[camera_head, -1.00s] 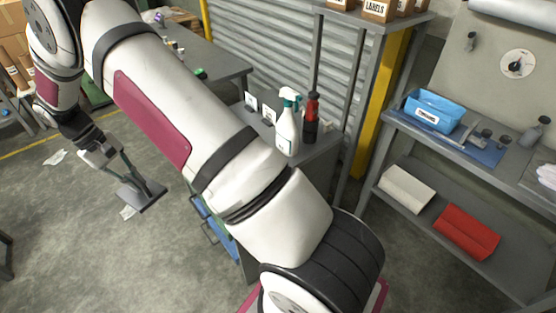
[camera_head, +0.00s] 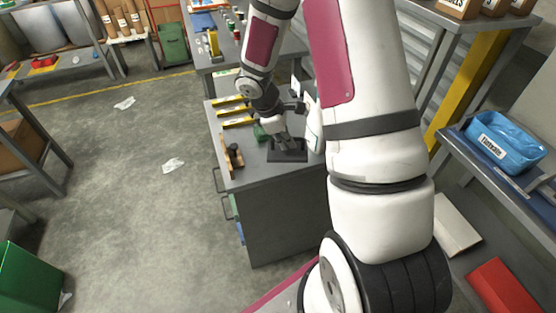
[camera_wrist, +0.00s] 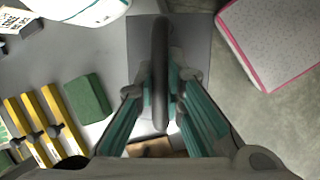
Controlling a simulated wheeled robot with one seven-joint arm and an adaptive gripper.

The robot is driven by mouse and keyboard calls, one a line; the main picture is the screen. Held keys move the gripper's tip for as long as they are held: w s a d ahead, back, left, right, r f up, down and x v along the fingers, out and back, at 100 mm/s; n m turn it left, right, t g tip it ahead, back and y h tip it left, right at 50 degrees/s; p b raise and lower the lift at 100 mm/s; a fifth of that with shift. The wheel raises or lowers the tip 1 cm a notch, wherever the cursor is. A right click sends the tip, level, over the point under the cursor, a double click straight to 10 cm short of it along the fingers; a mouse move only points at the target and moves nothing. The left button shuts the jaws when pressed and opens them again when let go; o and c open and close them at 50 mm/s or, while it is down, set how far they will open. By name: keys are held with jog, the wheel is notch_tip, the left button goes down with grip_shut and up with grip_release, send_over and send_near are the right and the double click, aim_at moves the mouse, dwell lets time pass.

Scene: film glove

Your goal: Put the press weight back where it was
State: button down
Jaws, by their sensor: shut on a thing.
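The press weight is a dark grey flat plate with an upright bar handle. In the head view the press weight (camera_head: 290,155) is at the right front part of the grey cabinet top (camera_head: 255,178). My gripper (camera_head: 281,139) is above the plate, with its fingers on the handle. In the wrist view my gripper (camera_wrist: 160,90) is shut on the handle of the press weight (camera_wrist: 196,38), with one finger on each side. I cannot tell whether the plate touches the cabinet top or hangs just above it.
A green block (camera_wrist: 88,98) and several yellow-edged bars (camera_wrist: 38,128) lie left of the weight. A wooden tool (camera_head: 228,160) lies near the cabinet's left edge. A white bottle (camera_head: 314,130), partly hidden by my arm, stands close by on the right. Open floor lies left.

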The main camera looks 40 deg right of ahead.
aim_at(279, 148)
jog(key=s+a+f+n+t+b, duration=0.15)
jog(key=s+a+f+n, duration=0.25)
jog(key=s, duration=0.6)
jog(key=w+d, duration=0.1)
jog(key=w, duration=0.4)
jog(key=w+d+p, duration=0.1)
jog(key=w+d, duration=0.1)
jog(key=w, duration=0.3)
jog(key=w+d+f+p, duration=0.1)
jog(key=w+d, duration=0.1)
jog(key=w, duration=0.3)
jog(key=shift+w+f, duration=0.1)
jog(key=shift+w, duration=0.1)
jog(key=shift+f+p, duration=0.45)
jog(key=shift+f, duration=1.35)
jog(key=c, duration=1.7)
grip_release()
jog(key=shift+f, duration=0.1)
